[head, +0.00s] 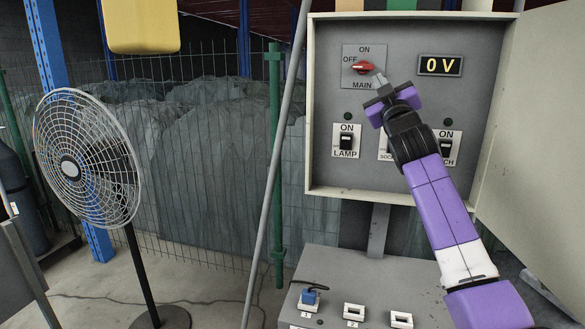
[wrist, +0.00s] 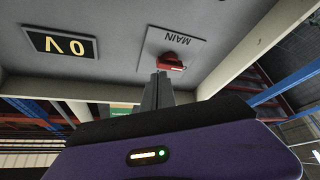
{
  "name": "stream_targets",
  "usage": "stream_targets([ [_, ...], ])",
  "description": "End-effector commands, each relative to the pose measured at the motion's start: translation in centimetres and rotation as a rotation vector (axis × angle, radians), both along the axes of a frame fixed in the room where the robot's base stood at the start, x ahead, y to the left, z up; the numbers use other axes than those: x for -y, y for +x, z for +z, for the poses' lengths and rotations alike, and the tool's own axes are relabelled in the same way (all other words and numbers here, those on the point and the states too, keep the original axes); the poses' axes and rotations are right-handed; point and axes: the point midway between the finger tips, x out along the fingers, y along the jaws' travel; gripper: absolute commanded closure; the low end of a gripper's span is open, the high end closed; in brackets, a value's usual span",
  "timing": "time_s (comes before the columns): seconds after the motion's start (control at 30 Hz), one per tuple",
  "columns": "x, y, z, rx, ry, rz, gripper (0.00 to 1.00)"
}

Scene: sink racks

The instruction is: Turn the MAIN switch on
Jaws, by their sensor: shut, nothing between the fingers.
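The MAIN switch is a red rotary handle (head: 362,67) on a grey plate (head: 352,80) marked ON at the top, OFF at the left and MAIN below. The handle lies roughly sideways, with one end towards OFF. My gripper (head: 380,80) is at the handle's right end, its fingers shut and empty. In the wrist view the red handle (wrist: 170,62) is just beyond the fingertips (wrist: 160,76); I cannot tell whether they touch it. The display (head: 440,66) reads 0 V.
The open grey cabinet (head: 312,120) holds rocker switches, including LAMP (head: 346,142); my arm partly covers two others. Its door (head: 540,130) stands open at right. Below is a grey box (head: 330,262) with numbered sockets and a blue plug (head: 309,298). A fan (head: 85,160) stands left.

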Motion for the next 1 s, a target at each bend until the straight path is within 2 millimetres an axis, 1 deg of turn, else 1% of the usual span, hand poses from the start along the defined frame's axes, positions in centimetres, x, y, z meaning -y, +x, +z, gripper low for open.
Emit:
stream_targets([
  [0.2,0.6,2.2,-0.1,-0.002,0.000,-0.001,1.00],
  [0.5,1.1,4.6,-0.1,-0.003,0.001,0.001,1.00],
  [0.7,1.5,5.5,-0.1,-0.003,0.000,-0.002,1.00],
  [1.0,1.4,5.9,-0.1,-0.003,0.000,0.001,1.00],
])
